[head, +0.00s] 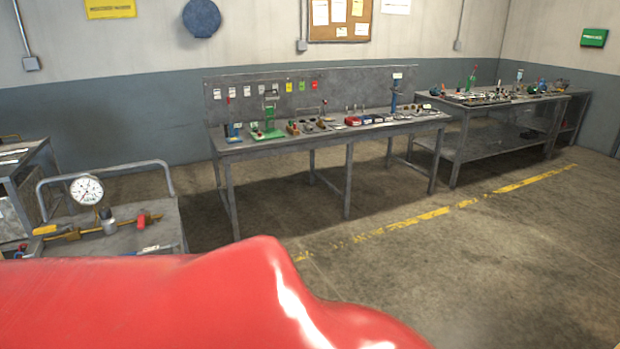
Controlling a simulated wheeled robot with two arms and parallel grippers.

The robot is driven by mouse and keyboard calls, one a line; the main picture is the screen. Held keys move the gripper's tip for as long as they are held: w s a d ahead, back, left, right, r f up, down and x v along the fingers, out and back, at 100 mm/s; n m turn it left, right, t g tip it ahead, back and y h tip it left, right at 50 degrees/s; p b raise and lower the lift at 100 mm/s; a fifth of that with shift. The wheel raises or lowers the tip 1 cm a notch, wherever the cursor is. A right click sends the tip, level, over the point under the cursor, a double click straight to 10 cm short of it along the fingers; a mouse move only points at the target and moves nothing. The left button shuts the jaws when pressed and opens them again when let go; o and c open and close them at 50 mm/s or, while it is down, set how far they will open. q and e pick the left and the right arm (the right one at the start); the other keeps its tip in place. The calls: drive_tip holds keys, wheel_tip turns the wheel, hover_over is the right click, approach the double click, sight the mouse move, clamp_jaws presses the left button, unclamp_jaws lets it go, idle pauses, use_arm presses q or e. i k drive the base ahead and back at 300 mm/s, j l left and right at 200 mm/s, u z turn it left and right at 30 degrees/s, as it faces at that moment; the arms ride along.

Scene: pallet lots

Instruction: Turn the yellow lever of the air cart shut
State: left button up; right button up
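The air cart (160,240) stands at the left, a grey metal cart with a bent tube handle. On its top is a round white dial gauge (86,190) above a brass-coloured pipe (118,224) lying across the cart. A small yellow part (68,234) sits at the left end of the pipe; I cannot tell for certain that it is the lever, or how it is turned. A small red part (141,222) sits towards the pipe's right end. Neither gripper shows. A large red form, seemingly part of my own arm, hides the cart's lower front.
A long grey workbench (290,141) with several tools stands behind, to the right of the cart. A second bench (480,150) is farther right. Another metal table (20,175) is at the left edge. The floor at right, with a yellow line (430,215), is clear.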

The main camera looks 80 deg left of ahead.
sight(41, 230)
drive_tip(key=u, duration=4.3)
drive_tip(key=i+j, duration=0.35)
drive_tip(key=i+j+u, duration=0.15)
drive_tip(key=i+j, duration=0.2)
drive_tip(key=i, duration=0.25)
